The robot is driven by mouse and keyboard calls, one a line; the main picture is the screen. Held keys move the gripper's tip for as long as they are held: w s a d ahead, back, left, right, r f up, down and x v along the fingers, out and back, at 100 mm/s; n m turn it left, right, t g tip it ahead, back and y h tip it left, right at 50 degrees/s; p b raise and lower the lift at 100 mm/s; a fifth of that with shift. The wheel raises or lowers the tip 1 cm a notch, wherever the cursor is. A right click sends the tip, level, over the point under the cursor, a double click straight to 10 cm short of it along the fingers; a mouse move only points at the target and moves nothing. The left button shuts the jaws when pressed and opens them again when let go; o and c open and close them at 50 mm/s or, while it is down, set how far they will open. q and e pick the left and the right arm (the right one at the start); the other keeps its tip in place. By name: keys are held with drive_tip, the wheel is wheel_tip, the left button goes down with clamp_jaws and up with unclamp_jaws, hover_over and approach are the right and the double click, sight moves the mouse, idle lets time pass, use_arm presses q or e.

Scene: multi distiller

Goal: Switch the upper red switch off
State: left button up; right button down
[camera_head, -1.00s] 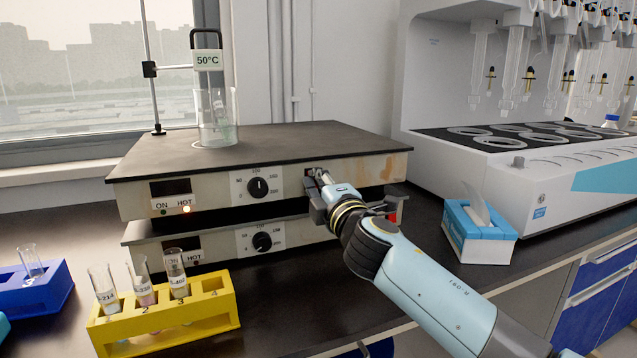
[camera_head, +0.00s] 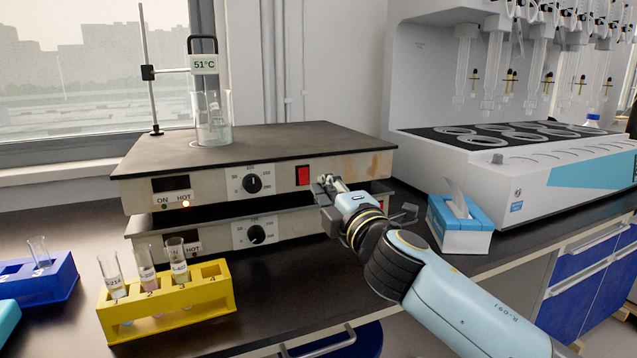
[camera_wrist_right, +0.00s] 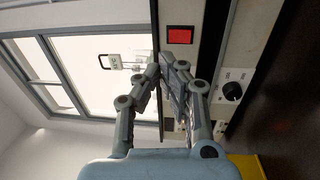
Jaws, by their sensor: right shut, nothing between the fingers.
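The upper red switch (camera_head: 303,175) is on the right part of the upper hot plate's front panel (camera_head: 218,186), right of its knob (camera_head: 252,183). It is uncovered and also shows in the right wrist view (camera_wrist_right: 180,36). My right gripper (camera_head: 326,181) is shut and empty, just right of the switch and apart from it. In the wrist view its fingers (camera_wrist_right: 165,62) meet near the switch. I cannot tell which way the switch is tipped. My left gripper is not in view.
The lower hot plate (camera_head: 205,237) sits beneath, its red switch mostly hidden by my right gripper. A beaker (camera_head: 212,120) with a 51°C label stands on top. A yellow tube rack (camera_head: 170,308) is in front, a blue tissue box (camera_head: 460,228) right. Bench in front of the plates is partly clear.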

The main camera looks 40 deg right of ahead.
drive_tip(key=v, duration=0.2)
drive_tip(key=r+v, duration=0.1)
drive_tip(key=shift+s+a+f, duration=0.1)
drive_tip(key=shift+s, duration=0.35)
